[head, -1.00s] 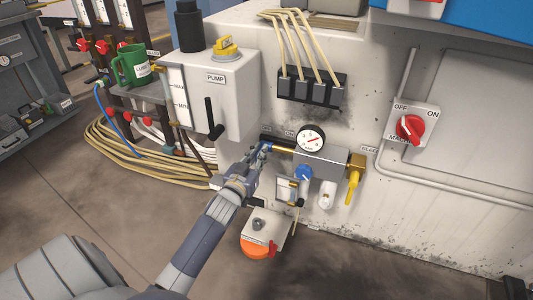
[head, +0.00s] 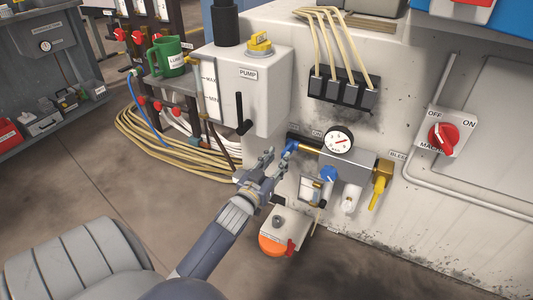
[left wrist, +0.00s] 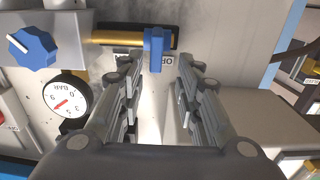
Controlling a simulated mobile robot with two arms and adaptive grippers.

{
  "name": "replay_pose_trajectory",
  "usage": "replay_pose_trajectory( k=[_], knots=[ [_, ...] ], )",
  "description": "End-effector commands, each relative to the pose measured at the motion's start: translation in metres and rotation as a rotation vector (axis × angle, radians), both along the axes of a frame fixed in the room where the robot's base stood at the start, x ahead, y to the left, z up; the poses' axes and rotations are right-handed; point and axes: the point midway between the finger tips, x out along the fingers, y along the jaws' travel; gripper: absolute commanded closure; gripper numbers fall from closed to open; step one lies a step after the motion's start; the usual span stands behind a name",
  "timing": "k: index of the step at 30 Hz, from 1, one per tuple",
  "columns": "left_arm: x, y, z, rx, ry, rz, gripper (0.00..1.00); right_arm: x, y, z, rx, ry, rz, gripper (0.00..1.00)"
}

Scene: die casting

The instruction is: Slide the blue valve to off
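The blue valve handle (head: 290,147) sits on a brass pipe at the left end of the manifold on the machine wall. In the left wrist view the blue handle (left wrist: 156,48) stands upright across the pipe, beside a partly covered label that seems to read OFF. An ON label (head: 317,133) shows to its right in the head view. My left gripper (head: 267,163) is a little to the left of the handle and below it. In the left wrist view its fingers (left wrist: 155,85) are spread apart and empty, with the handle beyond their tips. My right gripper is out of view.
A round pressure gauge (head: 339,140), a blue knob (head: 328,174) and a yellow bleed valve (head: 381,180) are right of the handle. The pump box (head: 265,95) with a black lever hangs above left. An orange-bottomed box (head: 277,241) is below.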

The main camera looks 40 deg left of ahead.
Motion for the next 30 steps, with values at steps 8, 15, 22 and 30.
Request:
replay_pose_trajectory(
  k=[8, 15, 22, 30],
  knots=[
    [-0.052, -0.011, -0.001, 0.000, 0.002, 0.002, 0.68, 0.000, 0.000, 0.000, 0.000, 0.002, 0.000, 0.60],
    [-0.070, -0.016, 0.000, 0.001, 0.001, 0.002, 0.68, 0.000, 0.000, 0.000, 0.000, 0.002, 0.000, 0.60],
    [-0.072, -0.016, 0.000, 0.001, 0.000, 0.002, 0.68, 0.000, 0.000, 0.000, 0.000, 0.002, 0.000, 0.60],
    [-0.071, -0.016, 0.000, 0.001, 0.000, 0.002, 0.68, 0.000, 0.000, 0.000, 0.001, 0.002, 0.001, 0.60]
  ],
)
